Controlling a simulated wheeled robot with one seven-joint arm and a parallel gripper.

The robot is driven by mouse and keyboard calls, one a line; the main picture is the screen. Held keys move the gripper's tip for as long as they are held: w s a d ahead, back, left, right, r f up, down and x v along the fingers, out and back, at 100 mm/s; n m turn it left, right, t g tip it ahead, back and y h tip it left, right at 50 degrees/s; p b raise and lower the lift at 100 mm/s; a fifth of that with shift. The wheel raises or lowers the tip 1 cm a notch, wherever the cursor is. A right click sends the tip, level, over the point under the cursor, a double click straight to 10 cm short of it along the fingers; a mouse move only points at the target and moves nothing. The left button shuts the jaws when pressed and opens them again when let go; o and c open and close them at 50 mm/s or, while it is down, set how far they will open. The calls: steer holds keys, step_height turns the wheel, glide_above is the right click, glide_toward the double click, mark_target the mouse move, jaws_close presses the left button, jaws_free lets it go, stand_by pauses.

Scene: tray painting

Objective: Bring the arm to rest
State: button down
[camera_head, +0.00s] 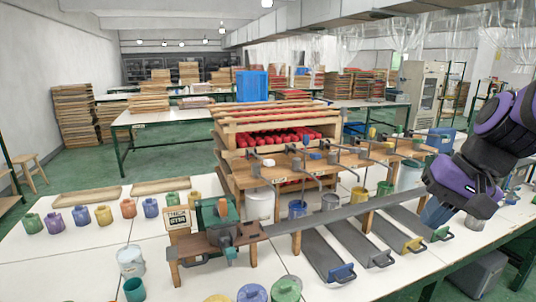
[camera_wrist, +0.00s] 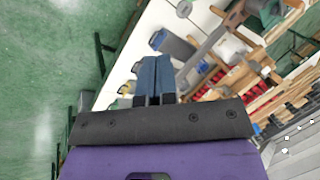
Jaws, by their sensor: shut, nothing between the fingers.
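My purple arm comes in from the right in the head view. My gripper (camera_head: 432,214) points down near the right end of the grey rail, by the row of grey trays. In the wrist view my gripper (camera_wrist: 154,72) shows two blue fingers pressed together, with nothing between them. Because of the viewing angle, I cannot tell exactly how far the fingertips are from the nearest tray (camera_head: 405,225) or the table.
The white table (camera_head: 100,250) carries several colored pots on the left. Grey trays with colored handles, such as the blue one (camera_head: 342,272), lie in front. A wooden rack (camera_head: 235,165) stands behind the rail. Green floor (camera_wrist: 45,60) is open beside the table.

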steer(key=s+d+r+n+t+h, duration=0.2)
steer(key=s+r+n+t+h, duration=0.1)
steer(key=s, duration=0.6)
steer(key=shift+s+d+r+n+h, duration=0.2)
steer(key=shift+r+n+h, duration=0.3)
steer(key=shift+r, duration=0.9)
